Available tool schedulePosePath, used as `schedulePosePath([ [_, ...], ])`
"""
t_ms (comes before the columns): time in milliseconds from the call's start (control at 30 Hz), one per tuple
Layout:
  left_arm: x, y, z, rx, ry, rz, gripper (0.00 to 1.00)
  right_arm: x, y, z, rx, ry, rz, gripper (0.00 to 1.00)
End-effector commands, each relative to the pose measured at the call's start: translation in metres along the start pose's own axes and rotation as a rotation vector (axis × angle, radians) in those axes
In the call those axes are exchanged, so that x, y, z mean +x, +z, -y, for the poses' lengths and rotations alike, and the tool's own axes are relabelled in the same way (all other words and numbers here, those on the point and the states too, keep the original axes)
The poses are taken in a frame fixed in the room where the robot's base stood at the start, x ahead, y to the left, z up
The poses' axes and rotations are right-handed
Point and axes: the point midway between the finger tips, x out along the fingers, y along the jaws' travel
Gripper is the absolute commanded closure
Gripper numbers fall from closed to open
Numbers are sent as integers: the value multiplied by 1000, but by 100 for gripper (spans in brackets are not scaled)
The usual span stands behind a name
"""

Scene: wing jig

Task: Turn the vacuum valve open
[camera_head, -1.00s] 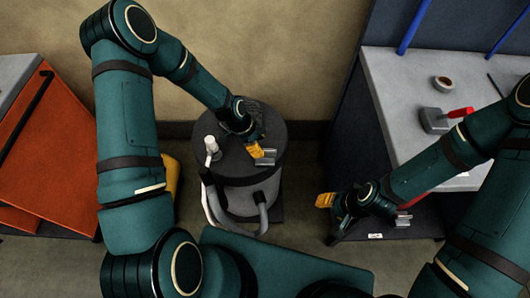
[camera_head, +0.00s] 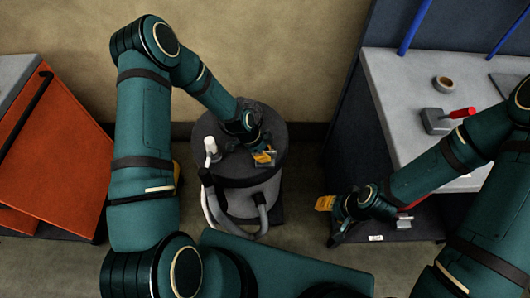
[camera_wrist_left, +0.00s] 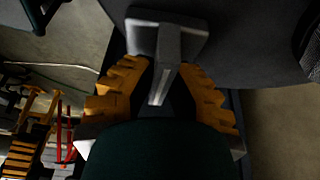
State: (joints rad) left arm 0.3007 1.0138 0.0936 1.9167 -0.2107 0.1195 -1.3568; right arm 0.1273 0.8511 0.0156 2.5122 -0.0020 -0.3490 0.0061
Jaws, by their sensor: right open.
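The vacuum is a round drum (camera_head: 240,180) with a dark lid. Its valve has a grey handle near the front right of the lid, mostly hidden by my gripper in the head view. In the left wrist view the grey valve handle (camera_wrist_left: 168,60) lies between the yellow fingers, its crosspiece beyond the tips. My left gripper (camera_head: 264,158) is at the handle, with fingertips close on both sides; whether they press on it is unclear. My right gripper (camera_head: 326,204) is open and empty, low beside the workbench.
A white fitting (camera_head: 211,146) stands on the lid's left side, with a hose (camera_head: 215,200) below it. An orange cabinet (camera_head: 55,150) is at the left. The workbench (camera_head: 400,85) at the right holds a tape roll (camera_head: 443,84) and a red-handled tool (camera_head: 440,120).

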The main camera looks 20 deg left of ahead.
Motion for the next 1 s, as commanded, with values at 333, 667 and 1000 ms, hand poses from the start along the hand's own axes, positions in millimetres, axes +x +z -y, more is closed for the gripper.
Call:
schedulePosePath([
  [333, 1, 0, -1, -23, -7, 0, 100, 2, 0, -1, 0, 0, 1, 53],
  [667, 2, 1, -2, -191, -77, 2, 100, 11, 1, -4, -1, 0, 0, 53],
  [1000, 2, 0, -2, -484, -199, 3, 100, 23, -1, -9, -2, 0, -7, 53],
])
